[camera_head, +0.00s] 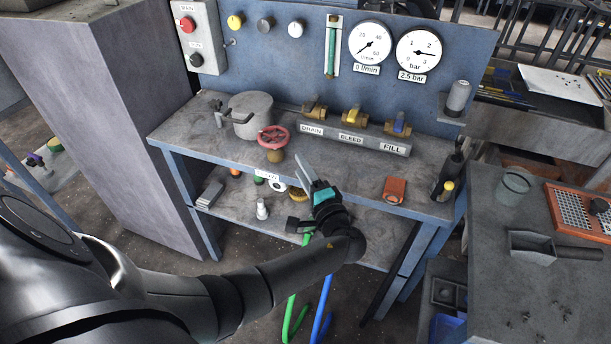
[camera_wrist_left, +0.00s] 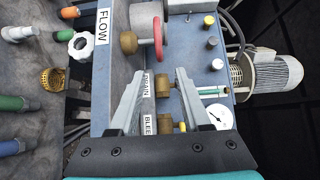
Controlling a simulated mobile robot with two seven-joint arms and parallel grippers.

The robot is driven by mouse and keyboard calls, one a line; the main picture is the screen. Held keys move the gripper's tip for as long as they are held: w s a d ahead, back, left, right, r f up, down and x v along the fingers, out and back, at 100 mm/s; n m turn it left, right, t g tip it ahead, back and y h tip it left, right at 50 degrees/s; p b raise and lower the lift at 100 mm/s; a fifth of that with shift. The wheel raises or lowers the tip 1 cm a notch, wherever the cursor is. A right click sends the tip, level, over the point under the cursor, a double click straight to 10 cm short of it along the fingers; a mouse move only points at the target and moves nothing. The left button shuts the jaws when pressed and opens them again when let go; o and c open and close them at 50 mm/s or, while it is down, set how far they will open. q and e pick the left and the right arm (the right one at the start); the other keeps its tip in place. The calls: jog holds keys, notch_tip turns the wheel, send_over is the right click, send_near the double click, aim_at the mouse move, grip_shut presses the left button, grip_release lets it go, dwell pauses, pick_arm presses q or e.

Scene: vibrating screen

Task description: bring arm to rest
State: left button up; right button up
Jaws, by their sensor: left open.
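My left arm comes in from the left of the head view and reaches to the front of the blue bench (camera_head: 390,170). My left gripper (camera_head: 312,168) is in front of the bench's upper shelf, below the red handwheel (camera_head: 272,137). In the left wrist view its two fingers (camera_wrist_left: 155,95) stand apart with nothing held between them. Beyond the fingertips in that view are the red wheel (camera_wrist_left: 157,38) and the DRAIN and BLEED labels (camera_wrist_left: 148,88). My right gripper is in neither view.
Green and blue hoses (camera_head: 323,305) hang below the gripper. A grey table (camera_head: 500,290) with a scoop (camera_head: 540,246) stands at the right.

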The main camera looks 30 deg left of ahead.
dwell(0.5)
pick_arm(q)
jog(key=shift+f, duration=0.1)
jog(key=s+d+f+m+g+h, duration=0.1)
jog(key=s+f+g+h, duration=0.15)
jog(key=s+f, duration=0.55)
jog(key=s+d+f+g+h, duration=0.1)
jog(key=s+f+h, duration=0.25)
jog(key=f, duration=0.75)
jog(key=s+d+f+m+g+h, duration=0.1)
jog(key=s+d+f+g+h, duration=0.15)
jog(key=s+f, duration=0.55)
jog(key=s+d+f+n+g+h, duration=0.1)
jog(key=s+f, duration=0.3)
jog(key=s, duration=0.4)
jog(key=s+d+f+n+g+h, duration=0.1)
jog(key=s+d+f+n+h, duration=0.2)
jog(key=s, duration=0.5)
jog(key=s+d+f+n+h, duration=0.2)
jog(key=s+f, duration=0.3)
jog(key=s, duration=0.3)
jog(key=shift+d+f+g, duration=0.35)
jog(key=shift+d+g, duration=0.05)
jog(key=shift+d, duration=0.35)
